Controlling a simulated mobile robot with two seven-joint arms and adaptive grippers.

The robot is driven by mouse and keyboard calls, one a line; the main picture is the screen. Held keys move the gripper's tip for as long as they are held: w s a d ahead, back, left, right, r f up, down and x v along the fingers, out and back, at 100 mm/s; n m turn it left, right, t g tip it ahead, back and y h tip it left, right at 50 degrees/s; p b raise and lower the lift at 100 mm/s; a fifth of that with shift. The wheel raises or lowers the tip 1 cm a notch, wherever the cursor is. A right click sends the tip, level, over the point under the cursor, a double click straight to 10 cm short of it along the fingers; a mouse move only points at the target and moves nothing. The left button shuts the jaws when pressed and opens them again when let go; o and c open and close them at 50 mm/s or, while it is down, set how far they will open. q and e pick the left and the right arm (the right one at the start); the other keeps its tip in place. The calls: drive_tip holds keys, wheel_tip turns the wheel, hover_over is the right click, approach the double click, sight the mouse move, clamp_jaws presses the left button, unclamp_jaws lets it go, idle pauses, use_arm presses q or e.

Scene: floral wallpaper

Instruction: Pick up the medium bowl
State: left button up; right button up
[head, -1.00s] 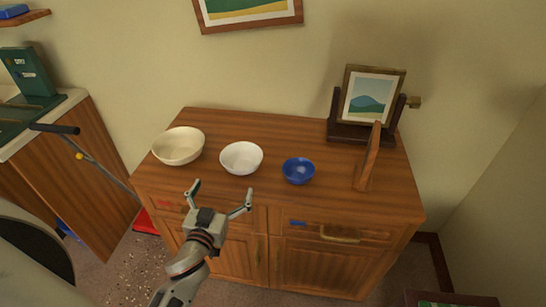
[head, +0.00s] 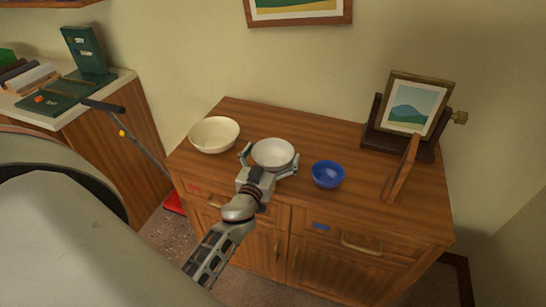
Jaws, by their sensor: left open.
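Three bowls stand in a row on the wooden cabinet top. The medium bowl is the white one (head: 274,152) in the middle. A larger cream bowl (head: 214,134) is to its left, and a smaller blue bowl (head: 327,174) is to its right. My left gripper (head: 270,163) is open at the front edge of the white bowl. Its two fingers are spread, one at the bowl's left side and one at its right. I cannot tell whether the fingers touch the bowl. The gripper hides part of the bowl's front. My right gripper is not in view.
A framed picture on a dark wooden stand (head: 408,115) is at the cabinet's back right, with a leaning wooden piece (head: 402,170) in front. The cabinet top (head: 320,134) is clear behind the bowls. A counter with a green device (head: 62,95) is at the left.

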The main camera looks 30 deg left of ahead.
use_arm(q)
drive_tip(key=shift+w, duration=0.15)
drive_tip(key=c, duration=1)
drive_tip(key=shift+o, duration=0.2)
drive_tip(key=shift+r, duration=0.15)
